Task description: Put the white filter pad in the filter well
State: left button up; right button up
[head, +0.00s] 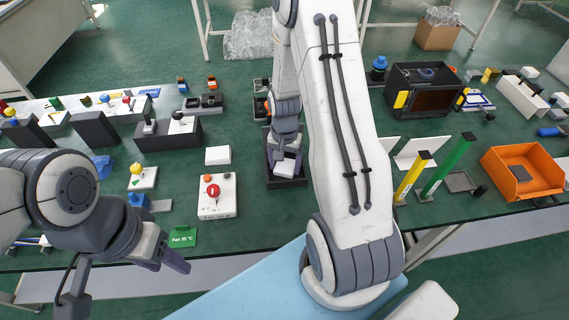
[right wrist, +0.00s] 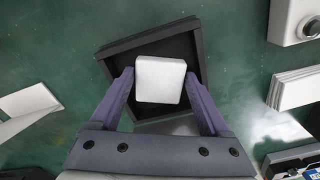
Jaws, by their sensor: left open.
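The white filter pad (head: 285,168) is at the middle of the table in the head view, and it also shows in the right wrist view (right wrist: 160,80). My right gripper (right wrist: 160,76) has its purple fingers on both sides of the pad, which lines up with the fingers. The pad is over a dark square open tray (right wrist: 111,54), likely the filter well, turned at an angle to the pad. I cannot tell whether the pad touches its floor. The tray also shows in the head view (head: 287,183). My left gripper (head: 128,284) is open and empty in front of the table.
A white box with a red button (head: 217,196) and a small white block (head: 218,155) stand left of the tray. White panels (head: 421,152), yellow and green posts (head: 447,165) and an orange bin (head: 524,171) are to the right.

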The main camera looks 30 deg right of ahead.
aim_at(284, 167)
notch_tip(284, 167, up, 12)
jog(key=s+a+r+n, duration=0.2)
jog(key=a+r+n, duration=0.15)
jog(key=a, duration=0.35)
jog(key=s+a+r+n, duration=0.2)
jog(key=a+n, duration=0.2)
jog(key=a, duration=0.4)
jog(key=s+a+r+n, duration=0.1)
jog(key=s+a+n, duration=0.3)
jog(key=s, duration=0.3)
jog(key=s+a+r+n+y, duration=0.1)
jog(key=s+a+r+n, duration=0.1)
jog(key=s+a+n, duration=0.3)
jog(key=s, duration=0.3)
jog(key=shift+a+p, duration=0.25)
jog(key=shift+p, duration=0.05)
jog(key=shift+s+n, duration=0.1)
jog(key=shift+n, duration=0.15)
